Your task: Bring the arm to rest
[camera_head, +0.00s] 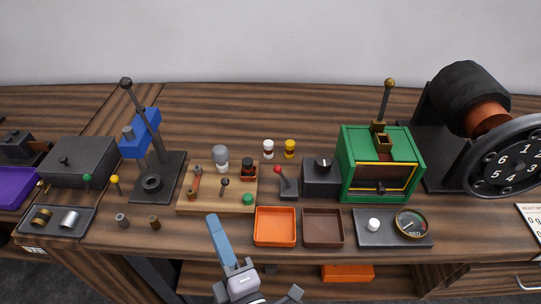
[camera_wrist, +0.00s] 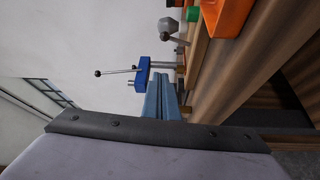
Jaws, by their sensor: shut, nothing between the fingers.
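My gripper (camera_head: 215,224) is at the front edge of the bench, just left of the orange tray (camera_head: 275,240). Its blue fingers are together with nothing between them. In the wrist view the shut fingers (camera_wrist: 162,98) point out along the bench, and the picture is turned on its side. The fingers appear in front of the wooden board (camera_head: 215,209); the head view does not make clear how high they are above the bench. The arm comes up from the bottom of the head view.
A blue press with a lever (camera_head: 140,145) stands at the left, a green box (camera_head: 348,190) and a large dial wheel (camera_head: 515,160) at the right. A brown tray (camera_head: 323,242) and a panel with a gauge (camera_head: 375,241) lie along the front. Small cylinders (camera_head: 122,220) stand front left.

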